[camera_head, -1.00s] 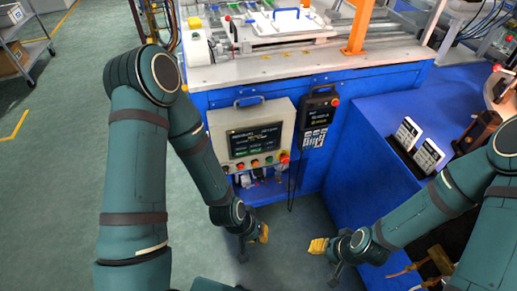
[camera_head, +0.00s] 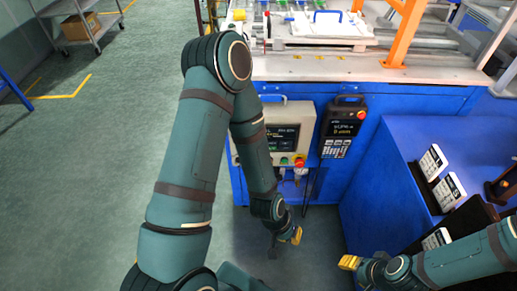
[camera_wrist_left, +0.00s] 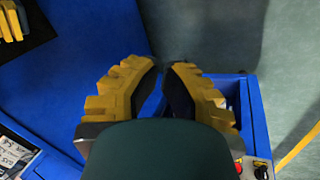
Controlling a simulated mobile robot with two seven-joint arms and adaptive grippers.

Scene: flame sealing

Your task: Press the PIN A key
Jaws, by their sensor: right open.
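A dark handheld pendant (camera_head: 343,127) with a lit screen, rows of keys and a red button hangs on the blue machine front. The key labels are too small to read, so I cannot pick out PIN A. Left of it is a beige control panel (camera_head: 305,118) with a screen and coloured buttons, partly hidden by my left arm. My left gripper (camera_head: 284,243) hangs low in front of the machine, below the pendant, empty. Its yellow fingers (camera_wrist_left: 160,85) stand apart in the left wrist view. My right gripper (camera_head: 350,263) is open, low at right, away from the pendant.
The blue side cabinet (camera_head: 395,150) at right bears white keypad-like devices (camera_head: 434,160). The machine's table (camera_head: 340,68) holds a white plate with a blue handle. Open floor (camera_head: 80,180) lies at left, with a shelf cart (camera_head: 82,22) behind.

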